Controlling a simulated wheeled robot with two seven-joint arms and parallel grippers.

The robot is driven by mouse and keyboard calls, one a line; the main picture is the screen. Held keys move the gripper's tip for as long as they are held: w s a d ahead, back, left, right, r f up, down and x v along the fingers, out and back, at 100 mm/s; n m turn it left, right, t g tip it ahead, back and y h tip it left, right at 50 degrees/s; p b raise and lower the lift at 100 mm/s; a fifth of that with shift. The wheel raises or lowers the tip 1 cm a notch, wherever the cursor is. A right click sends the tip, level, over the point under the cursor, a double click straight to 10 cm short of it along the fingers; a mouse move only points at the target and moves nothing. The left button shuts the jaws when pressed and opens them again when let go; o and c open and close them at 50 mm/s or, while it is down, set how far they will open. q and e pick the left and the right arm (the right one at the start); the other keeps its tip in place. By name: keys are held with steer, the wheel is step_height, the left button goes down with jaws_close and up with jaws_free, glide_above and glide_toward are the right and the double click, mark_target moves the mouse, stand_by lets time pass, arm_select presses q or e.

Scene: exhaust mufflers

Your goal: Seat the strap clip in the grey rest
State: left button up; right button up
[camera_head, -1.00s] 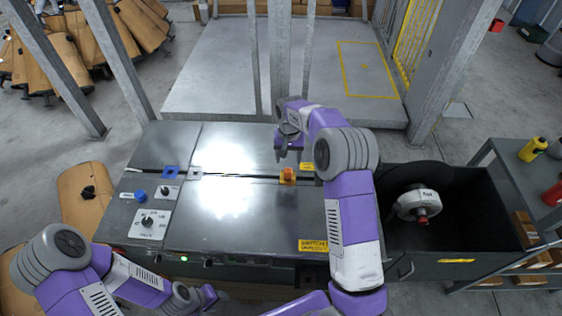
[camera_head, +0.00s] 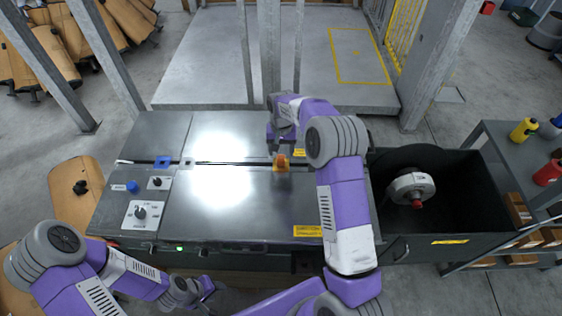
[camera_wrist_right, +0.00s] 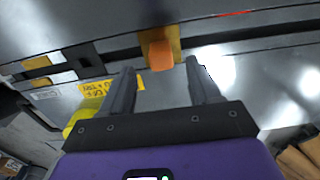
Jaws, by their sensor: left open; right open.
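The strap clip appears to be the small orange block (camera_head: 282,160). It sits on a yellow base at the slot across the metal bench top, and the block also shows in the right wrist view (camera_wrist_right: 161,56). The grey rest appears to be the small pale square (camera_head: 188,161) on the same slot, further left, beside a blue one. My right gripper (camera_wrist_right: 158,78) is open and empty, its fingers pointing toward the orange block, which lies just beyond the fingertips. My left gripper (camera_head: 208,288) is open, low at the bench's front edge, away from both.
The blue square (camera_head: 162,162) lies left of the grey one. A control panel with knobs (camera_head: 140,210) is at the bench's left. A dark bin (camera_head: 455,220) with a white-and-grey reel (camera_head: 411,187) stands at the right. The bench top between the squares and the block is clear.

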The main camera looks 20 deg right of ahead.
mark_target(281, 157)
step_height(281, 157, down, 4)
steer(key=shift+f+b, duration=0.2)
steer(key=shift+b, duration=0.55)
steer(key=shift+r, duration=0.1)
steer(key=c, duration=1)
step_height(281, 157, up, 10)
steer(key=p, duration=0.3)
steer(key=shift+s+a+f, duration=0.2)
steer(key=shift+s+a, duration=0.15)
steer(key=shift+a, duration=0.05)
steer(key=s+a+f+n, duration=0.1)
steer(key=s+a, duration=0.2)
steer(key=s, duration=0.2)
steer(key=s+a+f+n, duration=0.2)
steer(key=s+a, duration=0.1)
steer(key=s, duration=0.2)
steer(key=s+a+f+n, duration=0.1)
steer(key=s+a+n, duration=0.1)
steer(key=s, duration=0.3)
steer(key=shift+s+a+f, duration=0.15)
steer(key=shift+a+f, duration=0.15)
steer(key=shift+a, duration=0.2)
